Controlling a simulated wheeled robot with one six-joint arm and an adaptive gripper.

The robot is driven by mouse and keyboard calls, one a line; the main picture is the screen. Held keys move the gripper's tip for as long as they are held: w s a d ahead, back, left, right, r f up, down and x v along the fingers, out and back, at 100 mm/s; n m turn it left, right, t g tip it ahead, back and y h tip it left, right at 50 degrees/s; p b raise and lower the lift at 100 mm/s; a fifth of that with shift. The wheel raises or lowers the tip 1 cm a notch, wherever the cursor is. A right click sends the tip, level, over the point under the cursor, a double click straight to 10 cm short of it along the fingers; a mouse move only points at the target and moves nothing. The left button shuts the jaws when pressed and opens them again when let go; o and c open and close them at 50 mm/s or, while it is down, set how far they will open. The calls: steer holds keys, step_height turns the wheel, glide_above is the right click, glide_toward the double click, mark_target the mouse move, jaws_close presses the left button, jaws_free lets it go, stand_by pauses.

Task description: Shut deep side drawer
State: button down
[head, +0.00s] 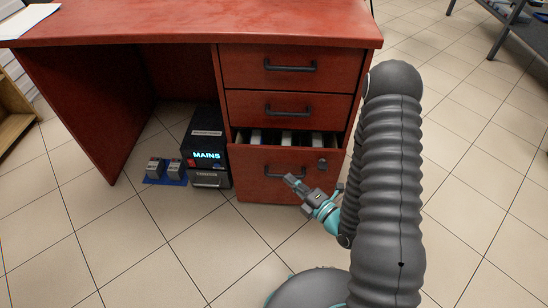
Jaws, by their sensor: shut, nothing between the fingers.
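The deep side drawer (256,180) is the lowest of three in the red desk. It stands partly open, and pale items show in the gap above its front. Its front carries a dark bar handle (280,170) and a small lock at upper right. My gripper (290,180) is shut and empty, with its fingertips just before the drawer front, near the right part of the handle. I cannot tell whether they touch it. My arm hides the floor to the right of the drawer.
The two upper drawers (289,105) look shut. A black box reading MAINS (207,140) stands left of the drawer. Beside it, two small grey blocks (165,168) sit on a blue mat. Tiled floor (150,250) in front is clear. A dark-legged table stands at far right.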

mark_target(280, 149)
steer(key=b+x, duration=0.2)
steer(key=x, duration=0.1)
steer(key=b+x, duration=0.3)
steer(key=w+d+b+x, duration=0.1)
steer(key=b+x, duration=0.2)
steer(key=x, duration=0.1)
steer(key=shift+w+d, duration=0.1)
steer(key=shift+w, duration=0.8)
steer(key=shift+w+d+b, duration=0.1)
steer(key=shift+w+b, duration=1.2)
steer(key=shift+w, duration=1)
